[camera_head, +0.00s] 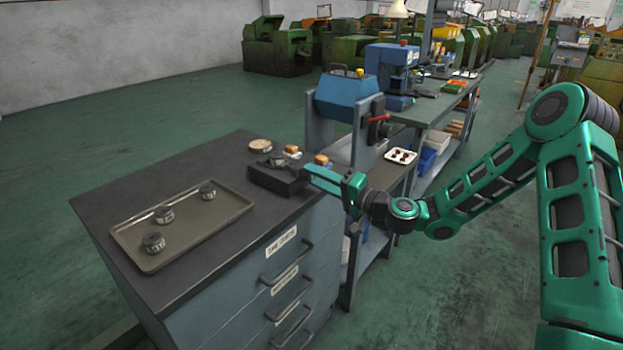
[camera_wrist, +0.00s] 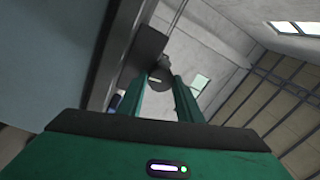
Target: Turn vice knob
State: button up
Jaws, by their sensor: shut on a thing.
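The vice (camera_head: 275,180) is a low, dark block on the dark top of the blue-grey drawer cabinet, near its right edge. My green gripper (camera_head: 310,172) reaches in from the right, its fingertips at the right end of the vice. In the wrist view, my two fingers (camera_wrist: 165,80) are close together around a dark round part (camera_wrist: 160,70), which appears to be the vice knob. The dark vice body (camera_wrist: 145,48) shows just beyond it. In the head view the knob is hidden by the fingers.
A metal tray (camera_head: 190,243) with several small metal parts lies on the cabinet top (camera_head: 120,200) to the left. Small wooden-looking blocks (camera_head: 321,160) and a round disc (camera_head: 260,145) lie close to the vice. A blue machine (camera_head: 345,97) stands behind. Drawer handles (camera_head: 287,264) stick out in front.

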jog(key=shift+w+d+f+m, duration=0.15)
jog(key=shift+w+d+m, duration=0.15)
jog(key=shift+m, duration=0.2)
jog(key=o, duration=1)
jog(key=shift+o, duration=0.2)
jog(key=shift+s+a, duration=0.1)
jog(key=shift+s, duration=0.05)
jog(key=v, duration=1)
jog(key=shift+s+d, duration=0.25)
jog(key=shift+d, duration=0.1)
